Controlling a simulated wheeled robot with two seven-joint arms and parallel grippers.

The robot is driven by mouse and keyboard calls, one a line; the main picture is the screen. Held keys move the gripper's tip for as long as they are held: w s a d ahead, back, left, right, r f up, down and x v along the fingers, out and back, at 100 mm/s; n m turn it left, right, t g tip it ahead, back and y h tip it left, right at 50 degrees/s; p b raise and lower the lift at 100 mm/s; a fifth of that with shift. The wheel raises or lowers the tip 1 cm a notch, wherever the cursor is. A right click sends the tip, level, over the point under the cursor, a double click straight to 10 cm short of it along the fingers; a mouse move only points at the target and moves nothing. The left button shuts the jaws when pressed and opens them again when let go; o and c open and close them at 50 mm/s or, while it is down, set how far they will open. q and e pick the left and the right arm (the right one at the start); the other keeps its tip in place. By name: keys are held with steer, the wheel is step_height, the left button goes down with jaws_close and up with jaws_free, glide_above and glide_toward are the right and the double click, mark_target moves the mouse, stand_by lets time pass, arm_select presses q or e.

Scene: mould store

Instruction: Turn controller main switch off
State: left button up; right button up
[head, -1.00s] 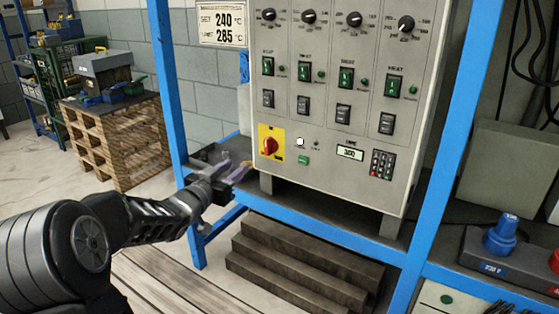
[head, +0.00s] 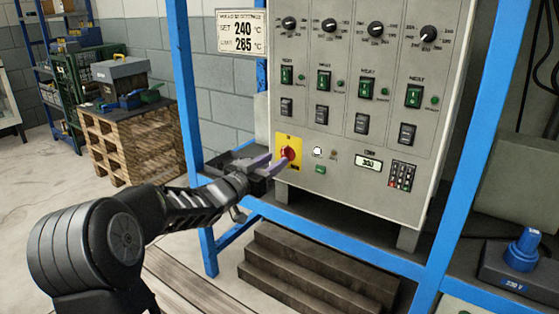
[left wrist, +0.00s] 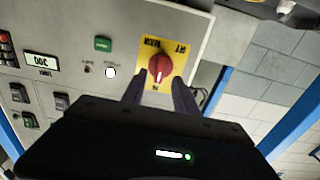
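The main switch is a red rotary knob (head: 287,153) on a yellow plate (head: 292,165), low on the left of the grey controller cabinet (head: 345,190). My left gripper (head: 275,163) reaches it from the left, fingertips at the knob. In the left wrist view the red knob (left wrist: 161,74) shows between the two spread fingers, with a pale mark on its face. The yellow plate (left wrist: 178,42) carries upside-down lettering, MAIN and OFF. The fingers are apart, one either side of the knob; I cannot tell whether they touch it. My right gripper is not in view.
A blue frame (head: 190,120) surrounds the cabinet; its upright stands left of my wrist. A dark tray (head: 222,163) lies behind my gripper. A white button (head: 318,151), a green button (head: 320,169) and a keypad (head: 402,175) sit right of the switch.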

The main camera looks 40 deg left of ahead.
mark_target(283, 155)
arm_select(q)
steer(key=shift+w, duration=1.7)
steer(key=shift+c, duration=0.2)
jaws_close()
